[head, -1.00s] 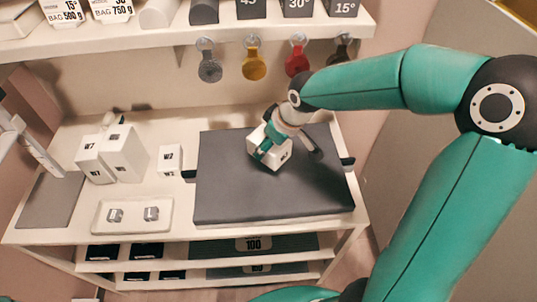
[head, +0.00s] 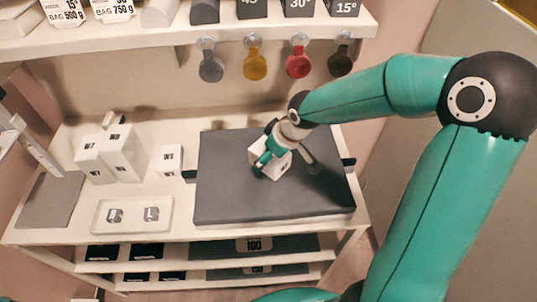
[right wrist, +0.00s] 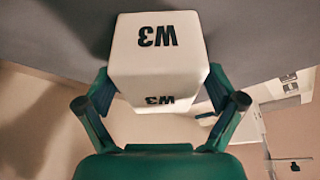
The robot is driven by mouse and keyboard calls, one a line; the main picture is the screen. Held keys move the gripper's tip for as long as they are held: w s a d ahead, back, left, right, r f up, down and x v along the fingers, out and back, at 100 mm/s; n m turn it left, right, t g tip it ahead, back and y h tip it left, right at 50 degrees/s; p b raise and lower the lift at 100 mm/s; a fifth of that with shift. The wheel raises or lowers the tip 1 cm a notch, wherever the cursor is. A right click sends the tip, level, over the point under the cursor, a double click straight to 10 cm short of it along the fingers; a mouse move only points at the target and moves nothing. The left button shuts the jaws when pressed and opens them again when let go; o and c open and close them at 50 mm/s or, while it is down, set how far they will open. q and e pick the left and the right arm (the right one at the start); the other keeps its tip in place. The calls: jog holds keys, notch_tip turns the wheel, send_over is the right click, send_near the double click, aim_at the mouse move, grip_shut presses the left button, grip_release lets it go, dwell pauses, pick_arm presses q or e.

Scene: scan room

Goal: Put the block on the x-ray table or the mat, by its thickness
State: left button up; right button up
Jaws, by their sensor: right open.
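A white block marked W3 (right wrist: 158,55) is on the dark grey slab (head: 225,195) in the middle of the bench; it also shows in the head view (head: 280,163). My right gripper (right wrist: 158,80) is open around the block, one finger on each side. Whether a finger still touches it is unclear. A thin grey mat (head: 50,200) lies at the bench's left end, bare. My left gripper is not in view.
White blocks (head: 122,150) stand in a group on the left, with a smaller one (head: 170,160) beside the slab. A shallow tray (head: 133,228) holds two small grey pieces. Coloured tags (head: 255,65) hang under the upper shelf (head: 130,40).

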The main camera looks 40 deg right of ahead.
jog(key=shift+s+d+r, duration=0.1)
jog(key=shift+r, duration=0.4)
jog(key=a+v, duration=0.1)
jog(key=v, duration=1)
jog(key=shift+s+d+p, duration=0.2)
jog(key=shift+d+p, duration=0.2)
jog(key=shift+d, duration=0.1)
